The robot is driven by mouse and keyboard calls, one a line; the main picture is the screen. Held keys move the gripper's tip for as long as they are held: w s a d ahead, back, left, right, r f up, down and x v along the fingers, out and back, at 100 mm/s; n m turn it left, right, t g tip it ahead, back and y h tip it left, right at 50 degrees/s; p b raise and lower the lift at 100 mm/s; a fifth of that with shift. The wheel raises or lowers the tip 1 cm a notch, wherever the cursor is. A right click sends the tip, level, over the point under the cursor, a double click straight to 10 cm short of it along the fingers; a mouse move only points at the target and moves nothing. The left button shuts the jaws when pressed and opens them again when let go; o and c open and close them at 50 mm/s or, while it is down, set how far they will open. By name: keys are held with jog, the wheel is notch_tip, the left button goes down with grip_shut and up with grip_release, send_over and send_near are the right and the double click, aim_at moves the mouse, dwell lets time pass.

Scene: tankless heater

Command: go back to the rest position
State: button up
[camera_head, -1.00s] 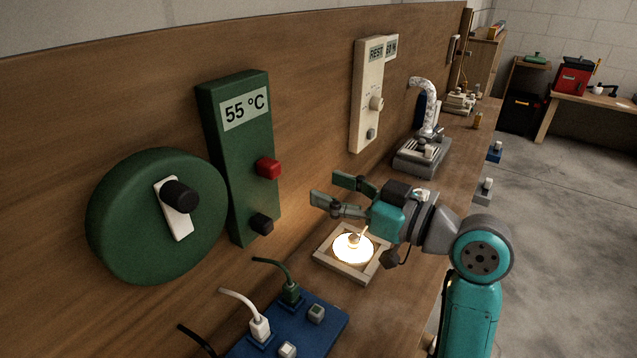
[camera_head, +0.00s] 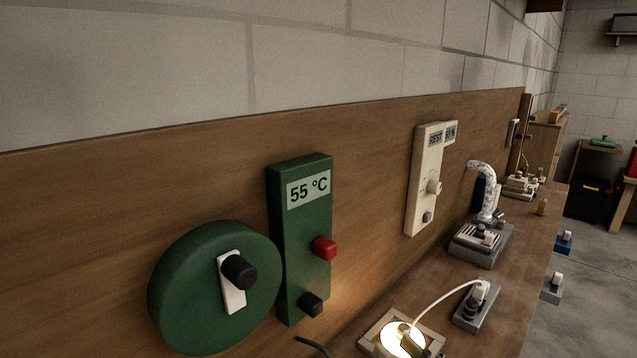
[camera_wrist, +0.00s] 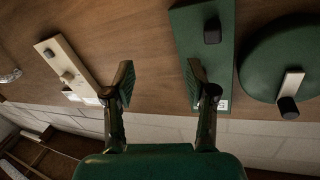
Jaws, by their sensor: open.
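My gripper (camera_wrist: 158,80) is open in the wrist view, with nothing between its two fingers. The head view does not show it clearly. The wrist picture is turned over, with the grey block wall at the bottom. Past the right finger is the green panel (camera_wrist: 204,60); it also shows in the head view (camera_head: 303,235), reading 55 °C, with a red knob (camera_head: 324,248) and a black knob (camera_head: 311,305). A green disc (camera_head: 180,290) with a white plate and black knob (camera_head: 239,271) is left of the panel; it shows at the right of the wrist view (camera_wrist: 262,70).
A cream panel (camera_head: 424,160) reading REST hangs on the wooden backboard. A lit lamp in a wooden frame (camera_head: 375,330) and a grey socket block (camera_head: 477,308) are on the bench. A grey device (camera_head: 480,247) stands farther back. Open floor (camera_head: 595,275) lies right.

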jog(key=s+d+f+m+h, duration=0.1)
jog(key=s+f+h, duration=0.1)
jog(key=s+f, duration=0.3)
jog(key=s+d+f+m+h, duration=0.1)
jog(key=s+f+m+h, duration=0.1)
jog(key=s+f, duration=0.4)
jog(key=s+d+f+m+h, duration=0.2)
jog(key=s+f, duration=0.4)
jog(key=shift+f+h, duration=0.35)
jog(key=shift+h, duration=0.05)
jog(key=s+n+h, duration=0.1)
jog(key=s+n, duration=0.1)
jog(key=s, duration=2)
jog(key=shift+s+d+g, duration=0.2)
jog(key=shift+d+g, duration=0.15)
jog(key=shift+g, duration=0.05)
